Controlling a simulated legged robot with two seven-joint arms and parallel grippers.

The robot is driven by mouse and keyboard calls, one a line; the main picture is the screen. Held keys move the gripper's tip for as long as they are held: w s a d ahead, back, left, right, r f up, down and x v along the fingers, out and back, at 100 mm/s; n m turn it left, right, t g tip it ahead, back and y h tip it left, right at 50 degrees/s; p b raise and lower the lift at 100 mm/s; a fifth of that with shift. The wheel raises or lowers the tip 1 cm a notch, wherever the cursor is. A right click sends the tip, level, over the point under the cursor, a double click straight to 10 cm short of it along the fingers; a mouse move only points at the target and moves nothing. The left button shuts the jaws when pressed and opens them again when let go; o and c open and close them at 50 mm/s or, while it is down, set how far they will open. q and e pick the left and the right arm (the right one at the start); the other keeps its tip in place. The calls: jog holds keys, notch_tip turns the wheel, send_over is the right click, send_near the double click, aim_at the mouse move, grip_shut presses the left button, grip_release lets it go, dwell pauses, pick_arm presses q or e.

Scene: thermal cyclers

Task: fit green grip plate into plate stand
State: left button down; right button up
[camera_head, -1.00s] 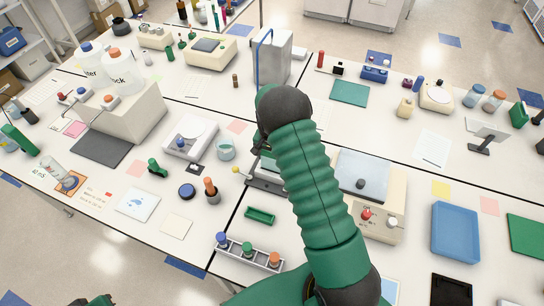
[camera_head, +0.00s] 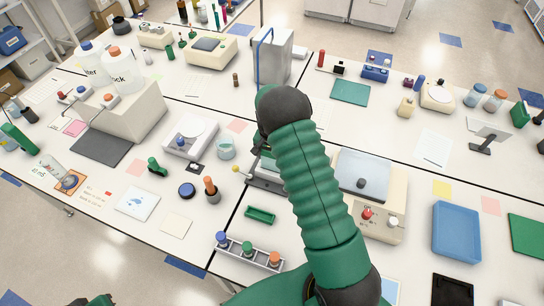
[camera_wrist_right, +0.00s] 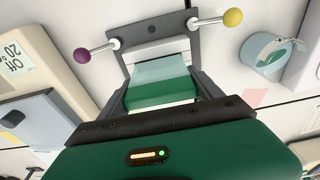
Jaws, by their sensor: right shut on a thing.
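My right gripper (camera_wrist_right: 162,90) is shut on the green grip plate (camera_wrist_right: 160,94), which lies between its dark fingers in the right wrist view. The plate's far part looks pale and see-through. Just beyond it is the dark grey plate stand (camera_wrist_right: 150,29), with a purple knob at left, a yellow knob at right and a pale block. The plate's far edge meets or overlaps this block; I cannot tell how far it is seated. In the head view my arm hides most of the stand (camera_head: 267,183) and the right gripper. Only a green sliver of my left arm shows at the bottom edge.
A cream device with a grey lid (camera_head: 362,176) stands right of my arm. A glass beaker (camera_head: 225,148) and a white balance (camera_head: 191,138) are to the left. A green tray (camera_head: 260,214) and a tube rack (camera_head: 249,252) lie nearer. Clear bench lies around the green tray.

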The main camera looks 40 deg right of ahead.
aim_at(272, 163)
jog(key=shift+f+b, duration=1.45)
jog(key=shift+f, duration=0.6)
jog(key=o, duration=1.8)
jog(key=shift+c, duration=0.2)
notch_tip(272, 163, up, 17)
jog(key=a+b, duration=0.1)
jog(key=b, duration=0.2)
jog(key=shift+s+a+f, duration=0.15)
jog(key=shift+s+a, duration=0.25)
